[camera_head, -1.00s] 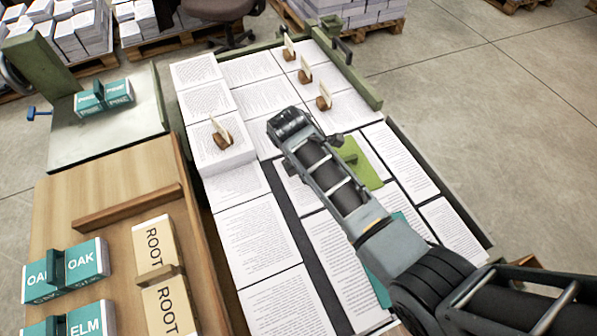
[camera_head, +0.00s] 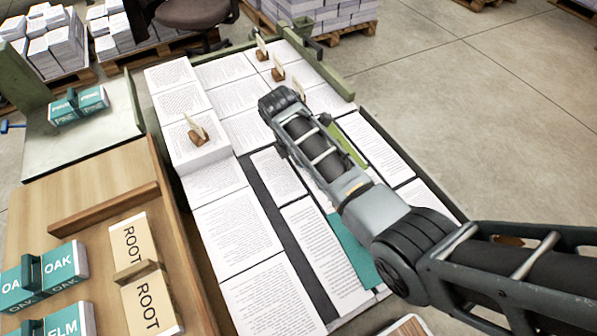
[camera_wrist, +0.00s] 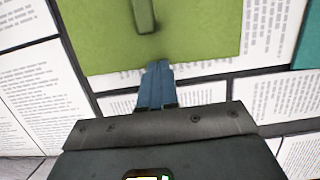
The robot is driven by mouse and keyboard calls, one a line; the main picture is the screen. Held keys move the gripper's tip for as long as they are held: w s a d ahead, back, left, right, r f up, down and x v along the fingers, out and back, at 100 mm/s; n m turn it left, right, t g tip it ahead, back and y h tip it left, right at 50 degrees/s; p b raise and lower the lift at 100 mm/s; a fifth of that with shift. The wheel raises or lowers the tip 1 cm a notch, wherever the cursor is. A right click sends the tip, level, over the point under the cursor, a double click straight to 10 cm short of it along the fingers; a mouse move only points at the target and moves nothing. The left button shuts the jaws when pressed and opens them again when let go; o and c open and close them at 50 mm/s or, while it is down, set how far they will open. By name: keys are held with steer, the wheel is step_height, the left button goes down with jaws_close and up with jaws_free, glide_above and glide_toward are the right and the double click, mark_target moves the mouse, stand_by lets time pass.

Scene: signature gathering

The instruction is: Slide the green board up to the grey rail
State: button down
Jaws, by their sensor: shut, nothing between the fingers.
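The green board (camera_wrist: 100,40) lies flat over printed sheets in the wrist view, with an upright green handle (camera_wrist: 144,15) on it. In the head view only a thin green part of the board (camera_head: 348,148) shows beside my arm. My gripper (camera_wrist: 157,68) has its blue fingers shut with nothing between them. The tips are at the board's near edge, slightly overlapping it in the picture; I cannot tell whether they touch. In the head view my arm hides the fingers. A dark strip edges the bench's right side (camera_head: 440,192); I cannot tell whether it is the grey rail.
Printed sheets cover the bench, with a teal sheet (camera_head: 352,252) near my arm. Several small card holders stand on stacks, one at the left (camera_head: 198,134). A green bar (camera_head: 322,72) bounds the far end. A wooden tray (camera_head: 90,185) with book blocks is at left.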

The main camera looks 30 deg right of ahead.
steer(key=d+p, duration=0.2)
steer(key=d, duration=0.8)
steer(key=shift+s+d, duration=0.1)
steer(key=shift+d, duration=0.5)
